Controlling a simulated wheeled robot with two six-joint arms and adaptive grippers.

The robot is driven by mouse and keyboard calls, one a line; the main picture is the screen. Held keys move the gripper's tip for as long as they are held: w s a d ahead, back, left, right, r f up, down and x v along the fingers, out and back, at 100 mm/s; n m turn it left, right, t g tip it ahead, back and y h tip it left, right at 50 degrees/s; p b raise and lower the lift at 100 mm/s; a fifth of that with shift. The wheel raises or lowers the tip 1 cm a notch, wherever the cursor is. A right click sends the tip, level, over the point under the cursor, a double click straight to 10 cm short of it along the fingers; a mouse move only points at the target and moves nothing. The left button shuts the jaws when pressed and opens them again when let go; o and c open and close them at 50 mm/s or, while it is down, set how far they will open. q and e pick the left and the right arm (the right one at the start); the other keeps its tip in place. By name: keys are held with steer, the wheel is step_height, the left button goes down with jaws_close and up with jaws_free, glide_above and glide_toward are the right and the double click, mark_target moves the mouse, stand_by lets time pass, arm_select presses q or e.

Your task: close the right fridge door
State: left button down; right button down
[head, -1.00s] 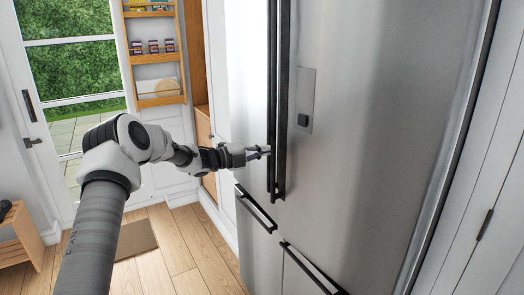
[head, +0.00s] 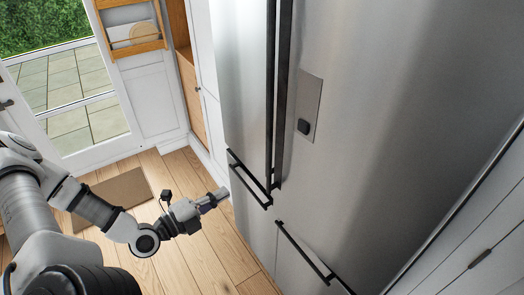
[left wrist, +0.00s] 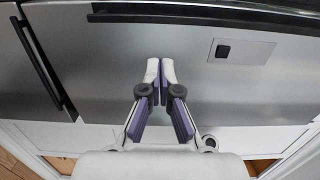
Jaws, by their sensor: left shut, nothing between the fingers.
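The right fridge door (head: 400,110) is a large steel panel filling the right of the head view. It looks closed, with no clear gap beside the left fridge door (head: 240,65). Its black vertical handle (head: 283,90) stands close beside the left door's handle (head: 270,90). My left gripper (head: 222,195) is shut and empty, low and left of the handles, in front of the lower drawers. It looks apart from the right door. In the left wrist view its fingertips (left wrist: 161,68) meet before the steel fronts. My right gripper is not in view.
Lower drawers have black bar handles (head: 250,180) (head: 303,252) that stick out. A small panel with a black square (head: 304,127) sits on the right door. Wood floor (head: 180,265) and a brown mat (head: 122,198) lie left, with a glass door (head: 70,85) behind.

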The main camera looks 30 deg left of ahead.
arm_select(q)
steer(key=b, duration=0.5)
glide_toward(268, 166)
steer(key=b+x, duration=0.1)
steer(key=x, duration=0.5)
steer(key=shift+d, duration=0.1)
steer(key=shift+w+d, duration=0.2)
steer(key=shift+w, duration=0.4)
steer(key=shift+s, duration=0.1)
steer(key=shift+b, duration=0.3)
